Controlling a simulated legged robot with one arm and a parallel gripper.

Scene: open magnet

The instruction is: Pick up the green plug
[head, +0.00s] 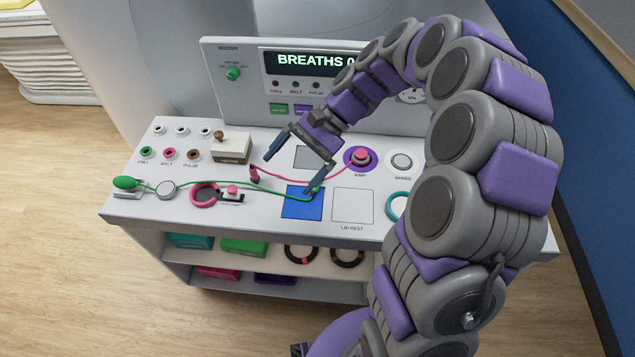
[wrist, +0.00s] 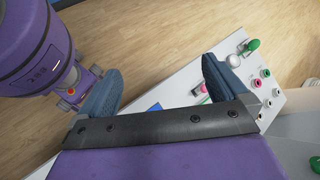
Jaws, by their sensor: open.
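The green plug (head: 316,190) lies at the end of a green cable on the blue square (head: 301,206) of the white console top. One finger of my gripper partly covers it in the head view. My gripper (head: 289,174) is open and empty above the console, its fingers spread wide. I cannot tell how high its near finger is above the plug. In the wrist view my gripper (wrist: 160,68) is also open. A corner of the blue square (wrist: 155,107) shows there, but I cannot make out the plug. The cable's other end is a green bulb (head: 125,183).
A pink plug (head: 254,175) on a pink cable lies left of my gripper. A pink ring (head: 204,194), a white disc (head: 166,188) and a pink button (head: 361,155) are on the console. Sockets (head: 169,153) line its left side. A display panel (head: 310,63) stands behind.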

